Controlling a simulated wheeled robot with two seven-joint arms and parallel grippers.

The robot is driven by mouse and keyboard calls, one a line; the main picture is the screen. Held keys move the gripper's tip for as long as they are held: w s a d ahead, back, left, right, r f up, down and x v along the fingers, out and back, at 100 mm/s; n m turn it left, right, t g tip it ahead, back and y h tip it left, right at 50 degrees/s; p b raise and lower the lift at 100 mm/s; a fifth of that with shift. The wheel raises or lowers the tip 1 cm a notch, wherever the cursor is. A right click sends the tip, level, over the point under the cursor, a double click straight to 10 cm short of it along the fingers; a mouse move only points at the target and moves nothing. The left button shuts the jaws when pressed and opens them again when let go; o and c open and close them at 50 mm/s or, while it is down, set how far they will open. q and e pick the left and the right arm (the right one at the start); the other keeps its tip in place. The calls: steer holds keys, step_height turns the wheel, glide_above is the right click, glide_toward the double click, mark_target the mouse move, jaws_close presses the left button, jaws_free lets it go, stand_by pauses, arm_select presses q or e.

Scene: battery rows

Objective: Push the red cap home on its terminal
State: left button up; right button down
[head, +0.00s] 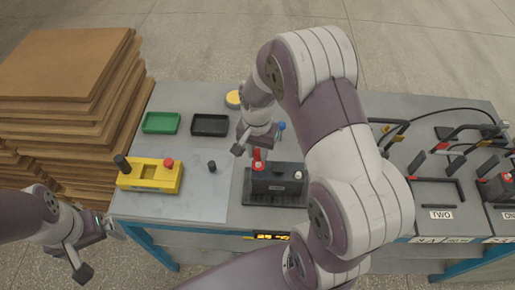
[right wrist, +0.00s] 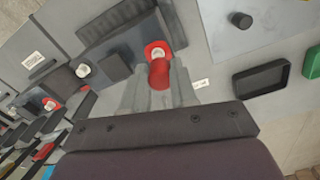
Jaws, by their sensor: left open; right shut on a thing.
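The red cap (head: 257,155) is held between the fingers of my right gripper (head: 250,143), at the left end of the black battery (head: 277,184). In the right wrist view the cap (right wrist: 160,74) sits between the two grey fingers (right wrist: 160,93). A red-ringed terminal with a pale top (right wrist: 155,51) shows just beyond it; I cannot tell whether cap and terminal touch. The battery's other terminal, pale on top (head: 298,175), is at its right end. My left gripper (head: 97,250) is open and empty, off the table's left front corner.
A yellow holder (head: 150,177) with a black post and a red knob stands at the left. A dark peg (head: 212,167), a green tray (head: 161,123) and a black tray (head: 210,125) are nearby. Batteries and cables crowd the right, partly behind my right arm. Cardboard is stacked left.

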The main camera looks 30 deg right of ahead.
steer(key=shift+s, duration=0.4)
steer(key=shift+w, duration=0.25)
arm_select(q)
steer(key=shift+s+r, duration=0.2)
steer(key=shift+s, duration=0.1)
arm_select(e)
steer(key=shift+s, duration=0.15)
arm_select(q)
steer(key=shift+w, duration=0.1)
steer(key=shift+p, duration=0.3)
arm_select(e)
steer(key=shift+r, duration=0.1)
arm_select(q)
steer(key=shift+r, duration=0.2)
arm_select(e)
steer(key=shift+f, duration=0.2)
arm_select(q)
steer(key=shift+f, duration=0.3)
arm_select(e)
steer(key=shift+f, duration=0.5)
